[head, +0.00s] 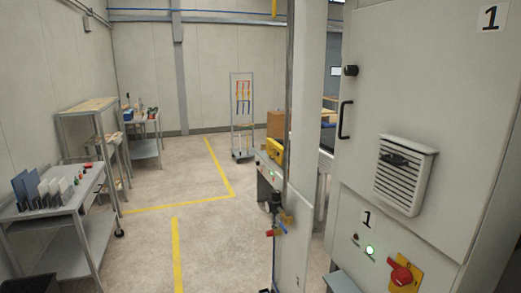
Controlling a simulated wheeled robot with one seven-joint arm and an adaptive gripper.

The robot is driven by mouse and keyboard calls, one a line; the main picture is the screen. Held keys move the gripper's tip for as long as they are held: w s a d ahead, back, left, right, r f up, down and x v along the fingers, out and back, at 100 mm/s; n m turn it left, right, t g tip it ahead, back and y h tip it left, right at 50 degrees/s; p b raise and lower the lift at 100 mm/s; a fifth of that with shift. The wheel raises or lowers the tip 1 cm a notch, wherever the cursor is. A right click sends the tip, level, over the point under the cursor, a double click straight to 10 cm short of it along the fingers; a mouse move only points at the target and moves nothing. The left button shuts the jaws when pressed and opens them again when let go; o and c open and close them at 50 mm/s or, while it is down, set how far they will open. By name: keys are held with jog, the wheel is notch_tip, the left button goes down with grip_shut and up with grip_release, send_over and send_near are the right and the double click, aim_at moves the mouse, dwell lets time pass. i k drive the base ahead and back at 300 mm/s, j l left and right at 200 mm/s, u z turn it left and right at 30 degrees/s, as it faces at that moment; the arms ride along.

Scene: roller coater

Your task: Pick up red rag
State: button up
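I cannot make out a red rag for certain in the head view. Small red items (239,87) hang on a wheeled rack (232,118) near the back wall, too small to tell what they are. Small red pieces also lie on the left metal table, by upright panels, and they are too small to name. My gripper is not in view.
A metal table (45,212) stands at the left, with shelving (92,104) and another cart (146,147) behind. A grey cabinet (370,105) with a red switch (400,276) fills the right. A post with valves (275,212) stands mid-right. Floor with yellow lines (176,255) is clear between.

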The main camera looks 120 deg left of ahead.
aim_at(89, 165)
jog(key=u, duration=4.95)
jog(key=i+z, duration=0.2)
jog(key=i, duration=0.5)
jog(key=l, duration=0.1)
